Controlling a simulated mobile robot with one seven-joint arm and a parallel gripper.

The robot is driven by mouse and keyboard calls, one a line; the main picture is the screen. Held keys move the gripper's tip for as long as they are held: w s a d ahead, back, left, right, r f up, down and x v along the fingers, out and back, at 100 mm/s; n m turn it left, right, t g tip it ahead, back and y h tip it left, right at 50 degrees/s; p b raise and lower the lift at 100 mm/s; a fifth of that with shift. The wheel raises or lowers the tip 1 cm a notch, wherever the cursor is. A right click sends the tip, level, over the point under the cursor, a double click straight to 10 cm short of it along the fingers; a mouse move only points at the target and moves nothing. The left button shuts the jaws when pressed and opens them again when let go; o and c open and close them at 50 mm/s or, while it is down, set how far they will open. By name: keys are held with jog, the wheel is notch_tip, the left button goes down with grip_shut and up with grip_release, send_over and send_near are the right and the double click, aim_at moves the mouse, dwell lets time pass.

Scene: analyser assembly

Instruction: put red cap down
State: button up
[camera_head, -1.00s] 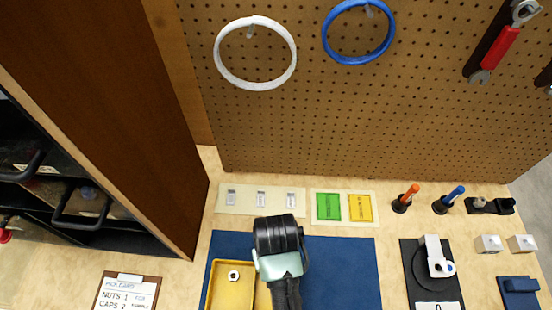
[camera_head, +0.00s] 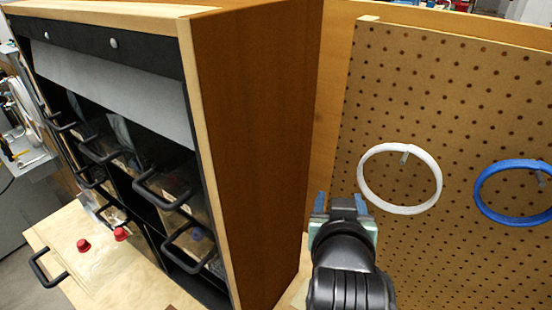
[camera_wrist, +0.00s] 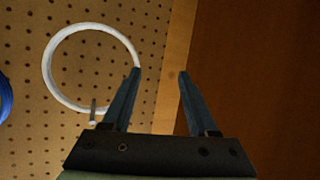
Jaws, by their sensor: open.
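Two red caps (camera_head: 83,245) (camera_head: 121,234) lie close together on a pale wooden surface at the lower left of the head view, in front of the dark cabinet. My gripper (camera_head: 340,203) is raised, well to the right of both caps, in front of the cabinet's brown side panel and the pegboard. Its blue fingers are apart with nothing between them. The wrist view shows the open fingers (camera_wrist: 159,74) facing the pegboard and brown panel. No red cap shows in the wrist view.
The cabinet's black handles (camera_head: 165,190) stick out on its open side. A white ring (camera_head: 362,180) and a blue ring (camera_head: 478,190) hang on the pegboard (camera_head: 450,110). A black handle (camera_head: 45,268) stands left of the caps.

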jog(key=s+a+r+t, duration=0.1)
jog(key=a+r+t, duration=0.15)
jog(key=r, duration=0.55)
jog(key=s+a+r+n+t+y, duration=0.15)
jog(key=r+t, duration=0.25)
jog(key=r, duration=0.5)
jog(key=a+r+t, duration=0.3)
jog(key=r, duration=0.5)
jog(key=s+a+r+t+y, duration=0.1)
jog(key=s+a+r+t, duration=0.2)
jog(key=s+r, duration=0.6)
notch_tip(320, 180, up, 4)
jog(key=shift+s+a+f+t, duration=0.2)
jog(key=shift+t, duration=0.75)
jog(key=shift+o, duration=0.7)
